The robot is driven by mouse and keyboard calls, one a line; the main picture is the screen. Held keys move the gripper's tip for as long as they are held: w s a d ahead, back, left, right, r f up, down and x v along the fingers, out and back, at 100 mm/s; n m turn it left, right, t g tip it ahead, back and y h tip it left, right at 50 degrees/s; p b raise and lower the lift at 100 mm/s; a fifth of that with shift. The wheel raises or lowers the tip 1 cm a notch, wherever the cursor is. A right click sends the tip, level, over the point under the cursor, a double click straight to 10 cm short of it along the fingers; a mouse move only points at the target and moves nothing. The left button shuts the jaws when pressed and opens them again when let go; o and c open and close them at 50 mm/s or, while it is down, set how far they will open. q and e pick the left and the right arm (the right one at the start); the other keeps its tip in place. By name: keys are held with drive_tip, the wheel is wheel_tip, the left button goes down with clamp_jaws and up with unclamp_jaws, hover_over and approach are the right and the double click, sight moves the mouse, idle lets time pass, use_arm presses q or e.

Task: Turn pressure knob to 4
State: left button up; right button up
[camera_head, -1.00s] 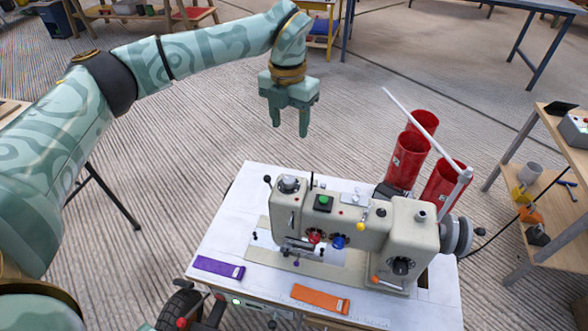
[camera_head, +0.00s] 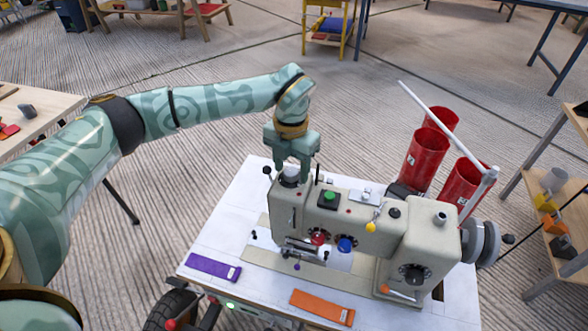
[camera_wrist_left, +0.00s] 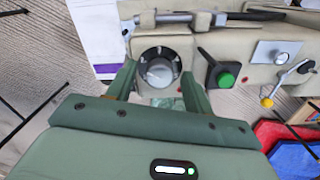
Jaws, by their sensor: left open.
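The sewing machine (camera_head: 345,215) stands on a white table (camera_head: 215,235). In the left wrist view the left gripper's fingers (camera_wrist_left: 158,78) are either side of the knob; contact cannot be told. My right gripper is not in view.
On the machine top are a green button (camera_head: 329,196) and a yellow-tipped lever (camera_head: 371,227). A red dial (camera_head: 318,237) and a blue dial (camera_head: 345,244) are on its front. Red cylinders (camera_head: 425,155) stand behind right. Purple (camera_head: 213,267) and orange (camera_head: 322,307) strips lie in front.

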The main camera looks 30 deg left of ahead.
use_arm(q)
drive_tip(key=c, duration=1)
